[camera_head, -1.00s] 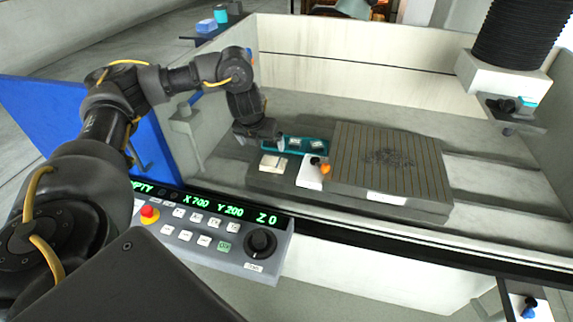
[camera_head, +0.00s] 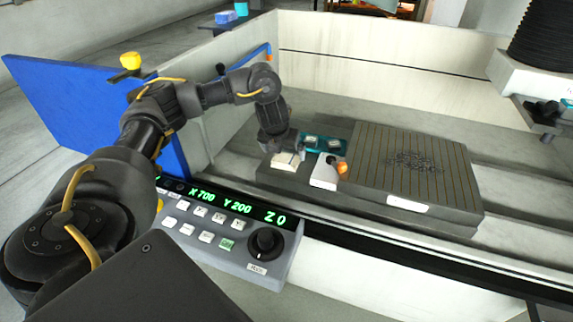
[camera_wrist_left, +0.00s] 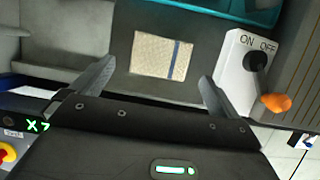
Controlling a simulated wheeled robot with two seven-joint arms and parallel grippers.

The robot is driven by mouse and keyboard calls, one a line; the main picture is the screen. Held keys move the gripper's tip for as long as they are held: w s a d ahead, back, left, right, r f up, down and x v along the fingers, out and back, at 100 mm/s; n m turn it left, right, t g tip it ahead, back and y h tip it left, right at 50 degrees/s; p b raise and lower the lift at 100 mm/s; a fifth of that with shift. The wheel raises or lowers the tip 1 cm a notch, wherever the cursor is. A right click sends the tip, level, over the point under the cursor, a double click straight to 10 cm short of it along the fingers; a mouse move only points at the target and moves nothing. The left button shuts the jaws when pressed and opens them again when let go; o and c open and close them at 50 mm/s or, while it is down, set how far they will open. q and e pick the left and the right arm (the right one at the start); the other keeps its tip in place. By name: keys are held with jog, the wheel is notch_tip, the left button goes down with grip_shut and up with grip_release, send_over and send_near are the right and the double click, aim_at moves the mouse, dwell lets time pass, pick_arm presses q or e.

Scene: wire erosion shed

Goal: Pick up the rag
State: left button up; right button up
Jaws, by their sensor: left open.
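The rag (camera_head: 284,162) is a small folded beige cloth on a dark grey block in the machine bed. In the left wrist view the rag (camera_wrist_left: 161,56) shows a blue stripe and lies flat just ahead of my fingers, between their lines. My left gripper (camera_head: 285,148) is above the rag and hides part of it in the head view. In the left wrist view my left gripper (camera_wrist_left: 156,78) is open and empty, one finger on each side. My right gripper is not in view.
A white ON/OFF switch box (camera_head: 325,172) with an orange-tipped lever stands close right of the rag. A teal tray (camera_head: 331,144) is behind. A slotted plate (camera_head: 410,170) lies right, a control panel (camera_head: 225,235) in front, and a blue panel (camera_head: 75,115) at left.

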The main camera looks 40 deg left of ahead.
aim_at(286, 159)
pick_arm(q)
jog(key=shift+s, duration=0.1)
jog(key=x, duration=0.5)
jog(key=shift+p, duration=0.4)
jog(key=shift+c, duration=0.4)
jog(key=c, duration=0.8)
jog(key=shift+w+r, duration=0.15)
jog(key=shift+w, duration=0.05)
